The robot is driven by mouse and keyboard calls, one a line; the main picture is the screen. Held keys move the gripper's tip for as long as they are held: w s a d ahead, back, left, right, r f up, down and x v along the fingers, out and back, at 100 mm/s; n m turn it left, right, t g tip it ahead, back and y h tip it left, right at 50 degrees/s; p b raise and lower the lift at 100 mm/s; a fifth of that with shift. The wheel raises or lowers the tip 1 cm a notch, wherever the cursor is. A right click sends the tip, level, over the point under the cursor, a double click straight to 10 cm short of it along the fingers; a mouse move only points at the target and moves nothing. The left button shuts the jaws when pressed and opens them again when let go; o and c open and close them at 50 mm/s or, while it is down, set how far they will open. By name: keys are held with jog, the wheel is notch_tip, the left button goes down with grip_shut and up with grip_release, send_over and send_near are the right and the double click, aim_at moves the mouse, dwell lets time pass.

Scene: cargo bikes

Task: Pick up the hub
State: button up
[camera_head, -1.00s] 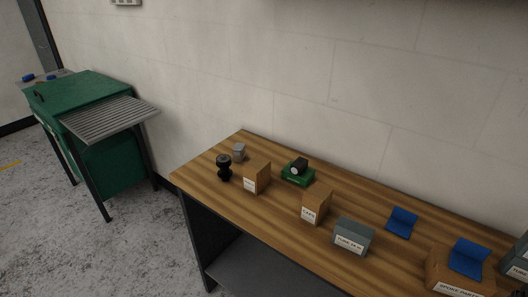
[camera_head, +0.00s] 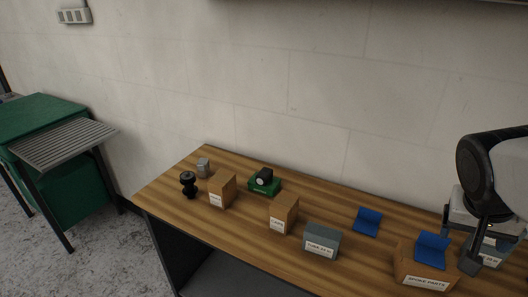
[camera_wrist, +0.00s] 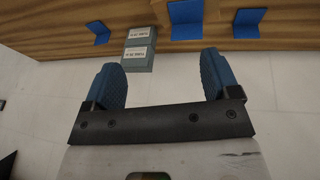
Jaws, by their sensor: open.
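The hub (camera_head: 188,184) appears to be the black, spool-shaped part with wide flanges. It stands upright near the left end of the wooden workbench (camera_head: 172,182), in the head view. It does not show in the wrist view. My gripper (camera_wrist: 162,82) is open and empty, with its two blue-padded fingers spread apart in the wrist view. In the head view my arm is at the right edge, over the right part of the bench, far from the hub.
A small grey part (camera_head: 203,168) and a cardboard box (camera_head: 222,189) stand close to the hub. Further right are a green box (camera_head: 265,187) with a black item on it, another carton (camera_head: 284,212), a grey box (camera_head: 322,240), and blue brackets (camera_head: 367,221). A wall runs behind.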

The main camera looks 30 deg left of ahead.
jog(key=w+a+r+t+h, duration=0.1)
jog(key=w+a+t, duration=0.1)
jog(key=w+a, duration=0.75)
jog(key=w+a+r+t, duration=0.2)
jog(key=w+a, duration=0.6)
jog(key=a, duration=0.2)
jog(key=w+a+f+n+t+y, duration=0.1)
jog(key=w+a+t, duration=0.1)
jog(key=a, duration=1.2)
jog(key=w+a+f+t+y, duration=0.1)
jog(key=w+a+t, duration=0.15)
jog(key=a, duration=1.15)
jog(key=n+y, duration=0.1)
jog(key=y, duration=0.2)
send_over(183, 183)
jog(key=w+d, duration=0.6)
jog(key=d, duration=0.1)
notch_tip(183, 183, down, 10)
jog(key=f, duration=0.1)
jog(key=shift+n+t+y, duration=0.25)
jog(key=shift+n+y, duration=0.05)
jog(key=shift+n, duration=0.1)
jog(key=s+a+f, duration=0.2)
jog(key=s, duration=0.1)
jog(key=s+a+f, duration=0.2)
jog(key=s, duration=0.2)
jog(key=s+a+f, duration=0.2)
jog(key=s+f, duration=0.1)
jog(key=shift+s, duration=0.2)
jog(key=shift+w+f, duration=0.1)
